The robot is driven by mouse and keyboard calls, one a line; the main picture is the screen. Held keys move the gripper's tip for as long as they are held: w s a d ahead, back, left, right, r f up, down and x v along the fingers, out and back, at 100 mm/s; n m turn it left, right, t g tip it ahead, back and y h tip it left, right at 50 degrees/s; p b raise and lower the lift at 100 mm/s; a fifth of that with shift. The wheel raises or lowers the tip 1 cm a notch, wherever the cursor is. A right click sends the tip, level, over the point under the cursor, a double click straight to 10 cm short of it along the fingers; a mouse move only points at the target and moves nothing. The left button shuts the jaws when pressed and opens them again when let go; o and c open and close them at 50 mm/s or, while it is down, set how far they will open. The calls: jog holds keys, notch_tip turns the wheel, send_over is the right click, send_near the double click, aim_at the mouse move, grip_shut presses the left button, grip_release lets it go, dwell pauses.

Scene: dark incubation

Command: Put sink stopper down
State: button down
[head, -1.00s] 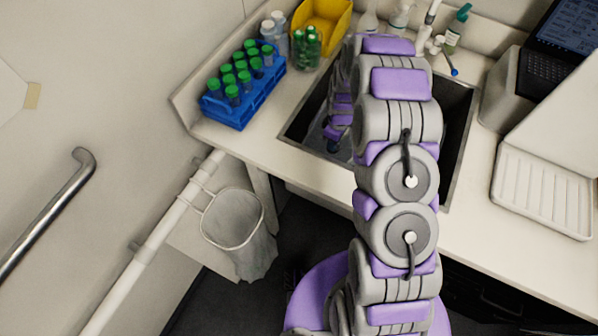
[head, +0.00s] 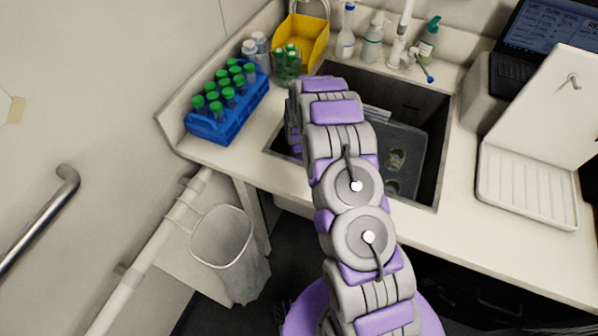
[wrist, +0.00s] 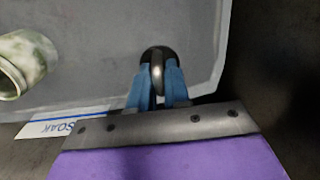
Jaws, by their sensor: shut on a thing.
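The sink stopper (wrist: 155,53) shows in the wrist view as a dark, shiny rounded piece with a lighter metallic middle. My gripper (wrist: 159,78) is shut on it with its blue fingers. In the wrist view they are in front of a grey tub (wrist: 95,65); I cannot tell whether the stopper touches it. In the head view my arm reaches over the left side of the sink (head: 440,130) and hides the stopper and my fingertips.
The tub also shows inside the sink (head: 418,150), holding greenish cups; one cup (wrist: 25,62) shows in the wrist view, near a SOAK label (wrist: 62,127). A blue tube rack (head: 228,120), yellow bin (head: 300,42), bottles (head: 372,42) and white drying rack (head: 528,187) surround the sink.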

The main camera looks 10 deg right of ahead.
notch_tip(320, 180, down, 2)
jog(key=shift+f, duration=0.1)
jog(key=c, duration=1.1)
grip_release()
jog(key=shift+r, duration=0.2)
notch_tip(320, 180, up, 12)
jog(key=p, duration=0.2)
jog(key=shift+p, duration=0.35)
